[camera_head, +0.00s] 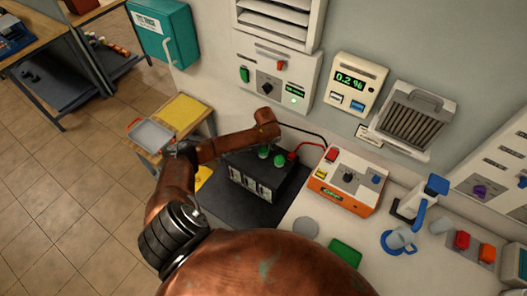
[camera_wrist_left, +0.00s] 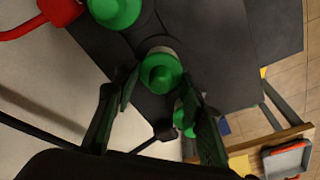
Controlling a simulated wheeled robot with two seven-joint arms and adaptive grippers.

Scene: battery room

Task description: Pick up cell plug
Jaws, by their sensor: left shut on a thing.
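The black battery (camera_head: 250,182) stands on a dark mat below the wall panels. Green cell plugs (camera_head: 280,160) sit in a row on its top; one is partly covered by my left wrist. In the left wrist view, my left gripper (camera_wrist_left: 160,88) has its two dark fingers on either side of the middle green cell plug (camera_wrist_left: 160,72) and is shut on it. One more green plug (camera_wrist_left: 115,8) is at the top edge, and another (camera_wrist_left: 184,118) is partly behind a finger. I cannot tell whether the held plug is still seated. My right gripper is not in view.
A small table with a grey tray (camera_head: 150,135) and yellow pad (camera_head: 184,110) is at left.

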